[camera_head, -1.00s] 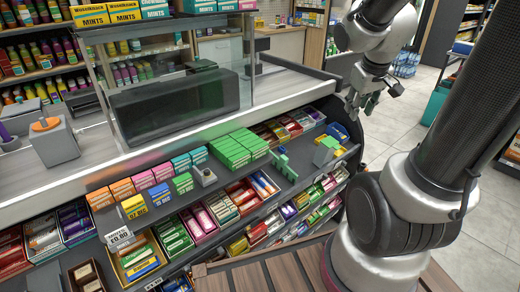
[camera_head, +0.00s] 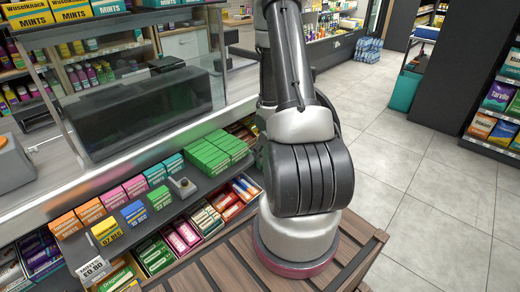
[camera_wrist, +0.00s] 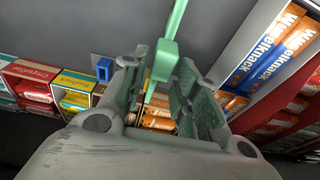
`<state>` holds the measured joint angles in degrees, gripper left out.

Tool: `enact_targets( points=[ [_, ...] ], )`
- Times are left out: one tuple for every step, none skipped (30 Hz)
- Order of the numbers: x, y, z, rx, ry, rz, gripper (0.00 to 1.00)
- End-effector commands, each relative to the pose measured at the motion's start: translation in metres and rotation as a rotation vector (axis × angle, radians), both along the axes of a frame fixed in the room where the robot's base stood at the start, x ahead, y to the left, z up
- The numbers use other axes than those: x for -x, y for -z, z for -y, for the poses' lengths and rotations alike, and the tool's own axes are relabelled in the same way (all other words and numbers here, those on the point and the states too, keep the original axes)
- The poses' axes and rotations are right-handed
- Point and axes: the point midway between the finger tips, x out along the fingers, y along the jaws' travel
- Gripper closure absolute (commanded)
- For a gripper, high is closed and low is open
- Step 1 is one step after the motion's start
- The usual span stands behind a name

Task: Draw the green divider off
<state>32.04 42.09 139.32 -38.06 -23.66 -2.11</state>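The green divider (camera_wrist: 166,60) shows in the wrist view as a thin upright bar running to the top edge, with a blocky piece low on it. My gripper (camera_wrist: 163,60) reaches toward it with its two fingers apart, one on each side of the block. Gaps beside the block are very narrow, and I cannot tell whether either finger touches it. A thin green strip continues below the block between the fingers. In the head view my arm hides the divider and the gripper.
Orange and blue candy boxes (camera_wrist: 272,50) stand right of the fingers, and red and yellow boxes (camera_wrist: 75,85) to the left. In the head view, green packs (camera_head: 217,152) lie on the counter shelf. A slatted wooden top (camera_head: 215,262) is in front; the tiled floor (camera_head: 400,170) at right is open.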

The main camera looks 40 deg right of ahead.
Motion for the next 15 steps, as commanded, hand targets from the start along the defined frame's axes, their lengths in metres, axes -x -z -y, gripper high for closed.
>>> enact_targets(
  points=[
    [-0.004, 0.009, -0.001, -0.001, -0.003, -0.002, 0.70],
    [-0.005, 0.014, -0.002, -0.001, -0.002, -0.003, 0.70],
    [-0.008, 0.020, -0.002, -0.001, -0.002, -0.003, 0.70],
    [-0.009, 0.024, -0.002, 0.000, -0.001, -0.003, 0.70],
    [-0.011, 0.028, -0.002, 0.000, -0.001, -0.003, 0.70],
    [-0.013, 0.033, -0.003, -0.001, -0.002, -0.003, 0.70],
    [-0.015, 0.036, -0.003, 0.000, -0.001, -0.002, 0.70],
    [-0.016, 0.039, -0.003, 0.000, -0.001, -0.001, 0.70],
    [-0.018, 0.043, -0.003, 0.000, 0.000, -0.002, 0.70],
    [-0.018, 0.045, -0.003, 0.001, -0.001, -0.001, 0.70],
    [-0.019, 0.046, -0.003, 0.001, -0.001, -0.001, 0.70],
    [-0.020, 0.048, -0.003, 0.001, -0.001, -0.001, 0.70],
    [-0.020, 0.049, -0.003, 0.001, -0.001, -0.001, 0.70],
    [-0.020, 0.049, -0.003, 0.001, -0.001, -0.001, 0.70],
    [-0.021, 0.050, -0.003, 0.001, -0.001, -0.001, 0.70]
  ],
)
